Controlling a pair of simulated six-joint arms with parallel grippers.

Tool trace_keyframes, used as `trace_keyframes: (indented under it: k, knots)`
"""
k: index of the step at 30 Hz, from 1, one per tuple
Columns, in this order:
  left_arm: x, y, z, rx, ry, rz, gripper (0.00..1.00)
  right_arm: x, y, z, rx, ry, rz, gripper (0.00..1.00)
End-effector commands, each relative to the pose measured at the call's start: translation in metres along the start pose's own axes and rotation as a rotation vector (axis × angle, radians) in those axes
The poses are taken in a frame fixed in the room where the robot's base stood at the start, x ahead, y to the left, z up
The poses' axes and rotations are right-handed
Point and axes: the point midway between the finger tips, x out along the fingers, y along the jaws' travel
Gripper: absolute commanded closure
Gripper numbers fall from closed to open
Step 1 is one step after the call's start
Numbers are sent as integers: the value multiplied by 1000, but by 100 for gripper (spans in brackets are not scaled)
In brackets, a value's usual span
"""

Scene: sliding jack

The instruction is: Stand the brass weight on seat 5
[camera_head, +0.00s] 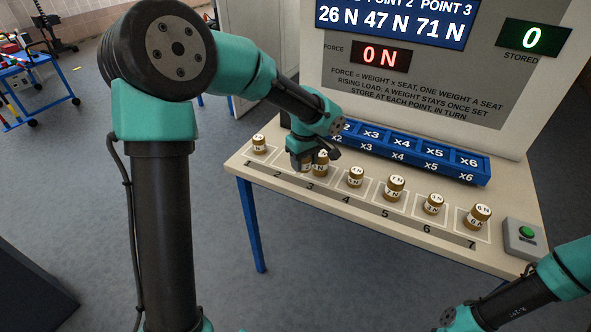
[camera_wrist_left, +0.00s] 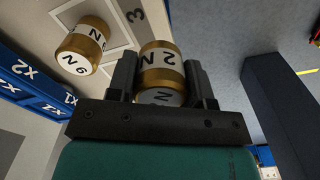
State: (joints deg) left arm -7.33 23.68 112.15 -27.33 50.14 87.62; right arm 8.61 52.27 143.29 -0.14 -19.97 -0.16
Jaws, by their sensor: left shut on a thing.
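My left gripper (camera_head: 306,164) is shut on a brass weight with a white band reading 2 N (camera_wrist_left: 160,68), which sits upright between the two fingers in the left wrist view. In the head view the gripper and arm mostly hide this weight, near mark 2. I cannot tell whether it touches the table. The blue seat rack (camera_head: 415,160) stands behind the row of weights. Its seat marked x5 (camera_head: 434,153) looks empty, right of the gripper. My right gripper is out of view; only part of its arm shows at lower right.
A neighbouring brass weight (camera_head: 321,160) stands close beside the gripper, also in the left wrist view (camera_wrist_left: 83,45). Several more weights stand along the numbered marks. A green button box (camera_head: 524,238) is at the right end. The force display (camera_head: 381,55) reads 0 N; stored reads 0.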

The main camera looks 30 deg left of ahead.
Motion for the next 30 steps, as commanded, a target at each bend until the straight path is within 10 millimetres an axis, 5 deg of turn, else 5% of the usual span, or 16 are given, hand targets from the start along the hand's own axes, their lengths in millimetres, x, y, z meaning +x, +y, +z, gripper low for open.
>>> trace_keyframes:
  k: [18, 30]
  knots:
    - [-87, 36, 45, 961, -6, 9, 83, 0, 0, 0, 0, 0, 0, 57]
    - [-96, 39, 51, 1076, -8, 11, 83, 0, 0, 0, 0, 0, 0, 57]
